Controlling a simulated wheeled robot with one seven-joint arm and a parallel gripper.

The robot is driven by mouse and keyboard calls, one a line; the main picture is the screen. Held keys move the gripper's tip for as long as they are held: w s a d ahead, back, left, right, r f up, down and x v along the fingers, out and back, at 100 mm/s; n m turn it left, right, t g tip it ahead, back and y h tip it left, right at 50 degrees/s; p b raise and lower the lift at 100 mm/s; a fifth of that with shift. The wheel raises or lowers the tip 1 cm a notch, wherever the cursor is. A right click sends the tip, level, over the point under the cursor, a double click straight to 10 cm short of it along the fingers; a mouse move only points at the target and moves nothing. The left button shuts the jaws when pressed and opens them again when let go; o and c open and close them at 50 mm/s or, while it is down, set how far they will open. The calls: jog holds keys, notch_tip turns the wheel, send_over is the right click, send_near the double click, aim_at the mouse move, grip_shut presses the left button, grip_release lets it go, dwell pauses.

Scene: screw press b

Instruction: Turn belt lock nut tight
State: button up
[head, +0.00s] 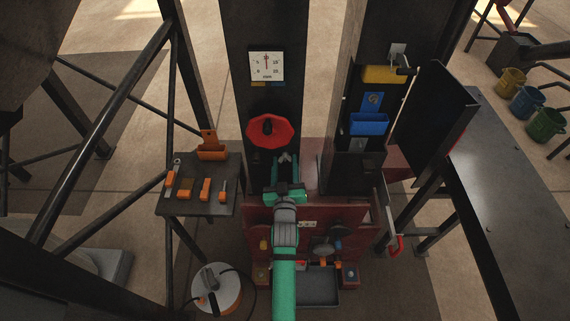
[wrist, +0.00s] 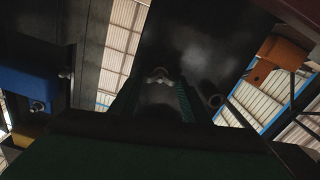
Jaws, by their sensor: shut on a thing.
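My gripper (head: 284,160) reaches up from the teal arm to the dark front of the press, just below the red round part (head: 270,131). In the wrist view, my two fingers (wrist: 157,84) point upward and are shut on a small shiny metal piece, which I take as the belt lock nut (wrist: 157,74). Its lower part is in shadow between the fingers, and its thread is not visible. In the head view the nut is hidden or too small to make out.
A dial (head: 266,66) sits above the red part. A small side table (head: 196,207) at left holds several orange-handled tools. A blue tray (head: 369,124) and a yellow box (head: 384,74) hang at right. A dark bench (head: 510,200) stands far right.

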jog(key=m, duration=0.6)
jog(key=shift+d+m, duration=0.15)
jog(key=shift+m, duration=0.15)
jog(key=m, duration=0.5)
jog(key=shift+d+m, duration=0.1)
jog(key=shift+m, duration=0.3)
jog(key=o, duration=1)
jog(key=shift+o, duration=0.2)
jog(key=s, duration=1.1)
